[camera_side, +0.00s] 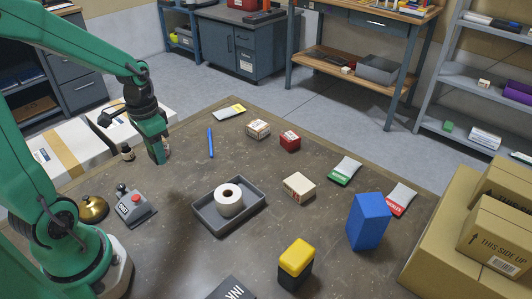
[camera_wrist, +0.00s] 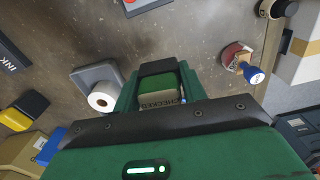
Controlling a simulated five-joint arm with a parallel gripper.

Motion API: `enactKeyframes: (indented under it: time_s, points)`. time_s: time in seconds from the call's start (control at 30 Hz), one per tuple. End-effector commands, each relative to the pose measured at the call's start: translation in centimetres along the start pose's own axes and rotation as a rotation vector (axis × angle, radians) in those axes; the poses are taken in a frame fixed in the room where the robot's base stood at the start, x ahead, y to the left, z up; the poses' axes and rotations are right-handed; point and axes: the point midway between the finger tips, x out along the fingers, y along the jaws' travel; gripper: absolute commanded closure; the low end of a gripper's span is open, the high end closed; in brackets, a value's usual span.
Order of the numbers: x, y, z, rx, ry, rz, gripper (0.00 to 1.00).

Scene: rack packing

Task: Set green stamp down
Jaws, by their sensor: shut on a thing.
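My gripper (camera_side: 157,153) is at the left part of the table in the side view, pointing down close to the tabletop. In the wrist view my gripper (camera_wrist: 160,92) is shut on the green stamp (camera_wrist: 158,86), a green block with a pale band reading CHECKED. The stamp sits between the two fingers, partly covered by them. In the side view the fingers hide most of it, and I cannot tell whether its base touches the table.
A grey tray (camera_side: 203,214) with a white roll (camera_side: 229,200) stands mid-table. A blue pen (camera_side: 211,142) lies to the right.

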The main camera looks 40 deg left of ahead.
Motion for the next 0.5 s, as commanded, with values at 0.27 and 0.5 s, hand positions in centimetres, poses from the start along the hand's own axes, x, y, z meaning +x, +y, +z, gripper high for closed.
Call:
enactKeyframes:
  time_s: [0.27,0.5]
  points:
    - [-0.6,3.9,-5.0,0.185,0.000,0.000,0.81]
    - [-1.0,8.5,-8.7,0.349,0.000,0.000,0.81]
